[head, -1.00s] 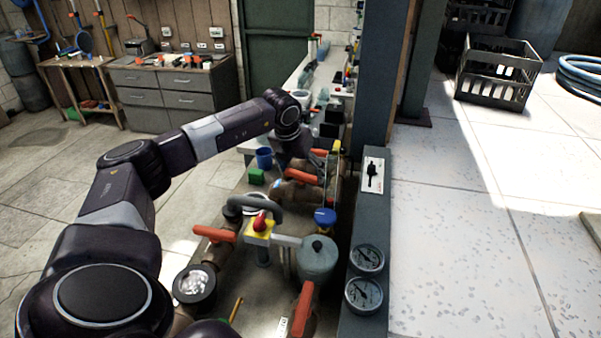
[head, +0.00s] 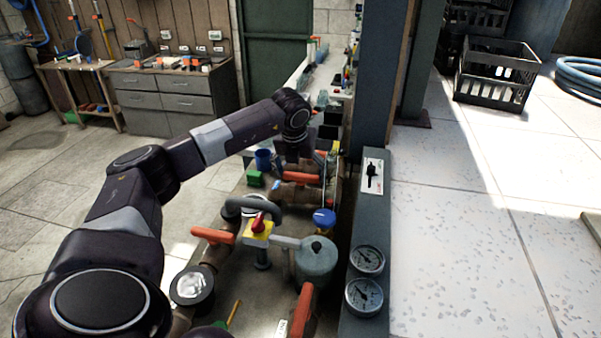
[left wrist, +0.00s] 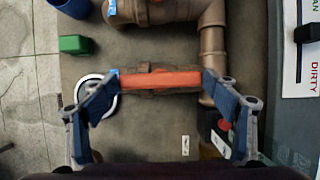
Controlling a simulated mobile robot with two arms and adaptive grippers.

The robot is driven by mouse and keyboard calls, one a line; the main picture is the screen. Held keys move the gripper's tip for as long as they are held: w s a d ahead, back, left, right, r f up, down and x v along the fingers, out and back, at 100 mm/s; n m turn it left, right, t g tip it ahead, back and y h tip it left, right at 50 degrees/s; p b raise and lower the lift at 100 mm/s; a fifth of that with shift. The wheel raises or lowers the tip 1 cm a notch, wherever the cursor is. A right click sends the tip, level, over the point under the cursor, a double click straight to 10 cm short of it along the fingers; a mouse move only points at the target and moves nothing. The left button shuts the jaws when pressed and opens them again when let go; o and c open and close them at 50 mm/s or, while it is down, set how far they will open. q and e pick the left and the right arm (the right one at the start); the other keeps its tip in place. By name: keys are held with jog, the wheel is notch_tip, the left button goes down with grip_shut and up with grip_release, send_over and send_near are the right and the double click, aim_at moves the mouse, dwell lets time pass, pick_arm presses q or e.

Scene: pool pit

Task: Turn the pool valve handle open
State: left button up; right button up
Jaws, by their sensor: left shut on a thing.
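An orange valve handle (left wrist: 160,80) lies crosswise in the left wrist view, over a brown pipe (left wrist: 212,50). My left gripper (left wrist: 160,82) is shut on it, with one blue-grey finger at each end of the bar. In the head view, this handle looks to be the orange bar (head: 300,177) just below my left gripper (head: 300,165), whose fingers are mostly hidden by my own wrist. Other orange handles show nearer, at the left (head: 213,236) and at the front (head: 302,310). My right gripper is not in view.
A green block (head: 254,178) and a blue cup (head: 263,160) stand left of the handle. A grey post (head: 372,80) and a panel with two gauges (head: 366,260) bound the right side. A grey pot-like housing (head: 316,260) stands nearer.

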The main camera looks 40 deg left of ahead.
pick_arm(q)
jog(key=o, duration=0.9)
jog(key=shift+w+a+r, duration=0.1)
jog(key=shift+r, duration=0.05)
jog(key=shift+o, duration=1.3)
